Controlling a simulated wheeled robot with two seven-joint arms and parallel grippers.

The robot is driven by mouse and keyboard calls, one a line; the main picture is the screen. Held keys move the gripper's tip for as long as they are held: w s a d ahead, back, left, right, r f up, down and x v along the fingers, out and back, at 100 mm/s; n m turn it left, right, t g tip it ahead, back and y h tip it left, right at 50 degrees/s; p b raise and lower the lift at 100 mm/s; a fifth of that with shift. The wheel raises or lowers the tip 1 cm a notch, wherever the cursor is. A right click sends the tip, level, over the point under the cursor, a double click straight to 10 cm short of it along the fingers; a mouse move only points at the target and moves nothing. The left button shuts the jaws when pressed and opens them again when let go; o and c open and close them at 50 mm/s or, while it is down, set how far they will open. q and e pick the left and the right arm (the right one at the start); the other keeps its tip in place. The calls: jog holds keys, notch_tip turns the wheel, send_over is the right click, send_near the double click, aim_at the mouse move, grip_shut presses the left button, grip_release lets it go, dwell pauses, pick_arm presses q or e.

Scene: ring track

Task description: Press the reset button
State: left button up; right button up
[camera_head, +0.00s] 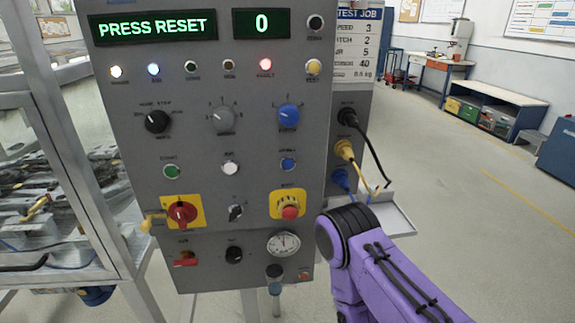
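A grey control panel (205,135) stands upright in front of me. Its green-lettered display (155,26) reads PRESS RESET, and a second display (261,23) reads 0. Neither gripper shows.
A red emergency-stop button on a yellow plate (288,205) and a red rotary switch (182,213) project from the panel. Plugged cables (366,150) hang at its right side above a small grey shelf (392,216). A metal-framed cabinet stands left. The floor at right is open.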

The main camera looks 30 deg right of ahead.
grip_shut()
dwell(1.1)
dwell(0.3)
